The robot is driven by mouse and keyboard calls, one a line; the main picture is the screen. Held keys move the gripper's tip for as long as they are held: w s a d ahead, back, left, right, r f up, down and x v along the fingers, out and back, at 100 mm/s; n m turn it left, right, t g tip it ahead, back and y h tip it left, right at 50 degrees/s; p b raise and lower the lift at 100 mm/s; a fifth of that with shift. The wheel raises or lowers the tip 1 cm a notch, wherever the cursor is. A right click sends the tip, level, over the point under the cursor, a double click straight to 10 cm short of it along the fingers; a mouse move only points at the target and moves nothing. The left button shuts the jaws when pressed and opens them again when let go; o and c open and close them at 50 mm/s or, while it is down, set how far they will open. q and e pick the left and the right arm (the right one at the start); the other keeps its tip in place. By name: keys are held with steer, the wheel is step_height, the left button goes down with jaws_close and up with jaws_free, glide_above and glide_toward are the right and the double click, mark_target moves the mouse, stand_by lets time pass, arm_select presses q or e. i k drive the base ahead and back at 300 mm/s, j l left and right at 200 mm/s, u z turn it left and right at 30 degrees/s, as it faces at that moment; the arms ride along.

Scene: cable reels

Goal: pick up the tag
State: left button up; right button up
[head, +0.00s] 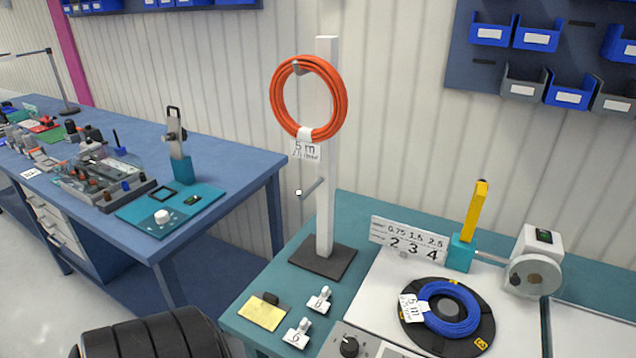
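Several white tags are in the head view. One tag (306,150), which seems to read "5 m", hangs at the bottom of an orange cable coil (340,98) on the white post (326,215). Another tag (411,307) is on the left side of a blue cable coil (470,318), which lies on a black round plate. Two small white clip-like tags with dark marks, a farther one (320,300) and a nearer one (298,334), rest on the teal bench top. Neither of my grippers is in view.
A yellow pad (262,314) with a dark block lies left of the small tags. A number sign (408,240), a yellow upright tool (475,210) and a white device (535,262) stand behind the blue coil. A cluttered blue bench (235,150) is at left.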

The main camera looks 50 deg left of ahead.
mark_target(297, 338)
steer(key=u, duration=1.7)
